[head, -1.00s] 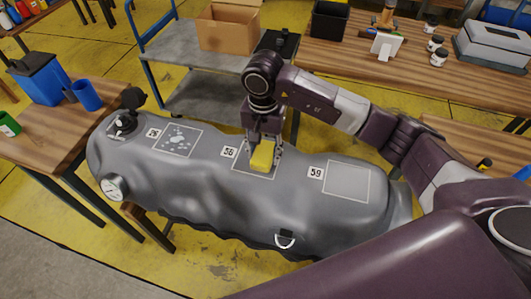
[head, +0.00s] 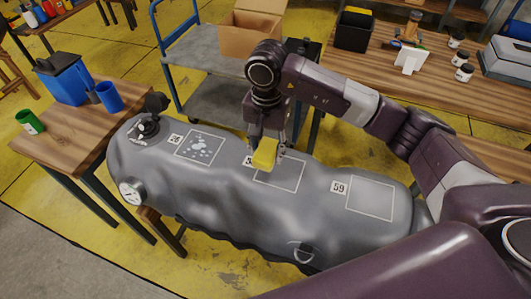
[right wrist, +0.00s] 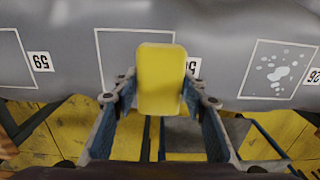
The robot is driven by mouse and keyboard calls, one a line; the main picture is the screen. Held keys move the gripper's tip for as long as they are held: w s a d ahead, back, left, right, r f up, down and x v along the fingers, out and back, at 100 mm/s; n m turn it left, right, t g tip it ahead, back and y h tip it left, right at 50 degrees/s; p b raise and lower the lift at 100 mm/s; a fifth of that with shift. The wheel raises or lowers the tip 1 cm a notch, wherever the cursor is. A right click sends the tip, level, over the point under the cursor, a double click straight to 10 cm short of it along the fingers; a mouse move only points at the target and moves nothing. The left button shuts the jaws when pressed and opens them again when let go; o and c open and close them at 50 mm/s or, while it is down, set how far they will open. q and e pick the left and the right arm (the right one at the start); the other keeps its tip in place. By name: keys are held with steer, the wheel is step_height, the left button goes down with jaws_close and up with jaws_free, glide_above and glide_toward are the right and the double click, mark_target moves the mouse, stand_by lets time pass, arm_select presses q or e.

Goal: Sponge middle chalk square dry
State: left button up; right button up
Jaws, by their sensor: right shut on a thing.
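The grey boat tube (head: 225,205) carries three chalk squares. The middle chalk square (head: 285,174) shows no droplets on its visible part. The right wrist view shows the sponge (right wrist: 162,80) between the fingers, overlapping the middle square's edge (right wrist: 98,65). Whether it touches the tube cannot be told. My left gripper is out of view.
A black valve (head: 145,125) and a round gauge (head: 132,192) sit at the tube's left end. A D-ring (head: 303,252) is on its near side. A wooden table with a blue jug (head: 65,80) stands left; a cart with a cardboard box (head: 250,35) stands behind.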

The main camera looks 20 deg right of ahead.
steer(key=shift+r+p, duration=0.3)
steer(key=shift+r, duration=0.65)
steer(key=shift+w+a+r+p, duration=0.15)
steer(key=shift+r+p, duration=0.2)
steer(key=shift+r, duration=0.95)
